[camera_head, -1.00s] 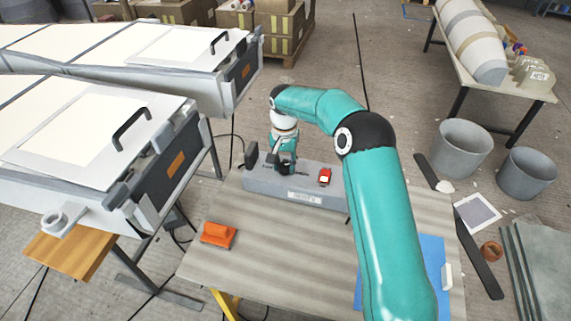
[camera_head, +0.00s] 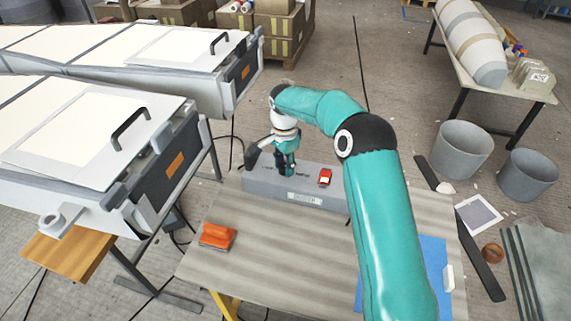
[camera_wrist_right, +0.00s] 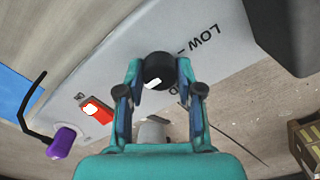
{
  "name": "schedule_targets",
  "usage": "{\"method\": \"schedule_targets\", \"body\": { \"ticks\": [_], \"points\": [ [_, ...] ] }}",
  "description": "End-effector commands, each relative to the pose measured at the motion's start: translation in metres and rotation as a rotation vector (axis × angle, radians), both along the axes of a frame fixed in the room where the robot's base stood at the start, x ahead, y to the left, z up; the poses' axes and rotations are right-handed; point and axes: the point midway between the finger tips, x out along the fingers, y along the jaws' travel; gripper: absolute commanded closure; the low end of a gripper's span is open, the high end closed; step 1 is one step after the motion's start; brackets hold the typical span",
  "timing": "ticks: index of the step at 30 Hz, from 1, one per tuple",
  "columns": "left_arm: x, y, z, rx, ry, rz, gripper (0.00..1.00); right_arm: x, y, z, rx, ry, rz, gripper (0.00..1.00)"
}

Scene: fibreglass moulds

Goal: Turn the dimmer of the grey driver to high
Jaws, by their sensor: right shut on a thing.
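The grey driver (camera_head: 325,200) is a long grey box lying on the workbench. It also fills the middle of the right wrist view (camera_wrist_right: 120,75), with "LOW" lettering on its top. My right gripper (camera_head: 286,172) points down over the driver's left half. In the right wrist view its fingers (camera_wrist_right: 160,76) are shut on the black round dimmer knob (camera_wrist_right: 159,66), which carries a white mark on its near side. A red rocker switch (camera_head: 325,177) sits on the driver to the right of the gripper; it also shows in the wrist view (camera_wrist_right: 96,110). My left gripper does not show.
An orange block (camera_head: 217,236) lies on the workbench (camera_head: 280,260) at the left. A blue sheet (camera_head: 432,255) lies at the right under my arm. Large moulds (camera_head: 90,135) stand close on the left. Grey buckets (camera_head: 463,150) stand on the floor at the right.

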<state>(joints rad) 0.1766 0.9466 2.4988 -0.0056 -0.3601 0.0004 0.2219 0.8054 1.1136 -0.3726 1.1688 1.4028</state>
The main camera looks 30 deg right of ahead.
Motion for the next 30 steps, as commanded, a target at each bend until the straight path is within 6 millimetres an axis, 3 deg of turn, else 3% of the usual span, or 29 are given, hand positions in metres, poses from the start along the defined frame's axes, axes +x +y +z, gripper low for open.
{"method": "schedule_targets", "body": {
  "ticks": [10, 11, 15, 25, 30],
  "points": [
    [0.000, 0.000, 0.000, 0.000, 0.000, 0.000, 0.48, 0.000, 0.000, 0.000, 0.001, -0.002, -0.006, 0.99],
    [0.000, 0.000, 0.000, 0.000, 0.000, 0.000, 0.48, 0.000, 0.000, 0.000, 0.001, -0.002, -0.006, 0.61],
    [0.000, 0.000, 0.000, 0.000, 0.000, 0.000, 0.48, 0.000, 0.000, 0.000, 0.001, -0.002, -0.005, 0.39],
    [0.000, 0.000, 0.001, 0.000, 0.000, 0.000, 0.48, 0.000, 0.000, 0.002, 0.000, -0.001, -0.004, 0.39],
    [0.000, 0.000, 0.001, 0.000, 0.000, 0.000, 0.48, 0.001, 0.000, 0.016, 0.000, -0.004, -0.004, 0.39]
  ]
}}
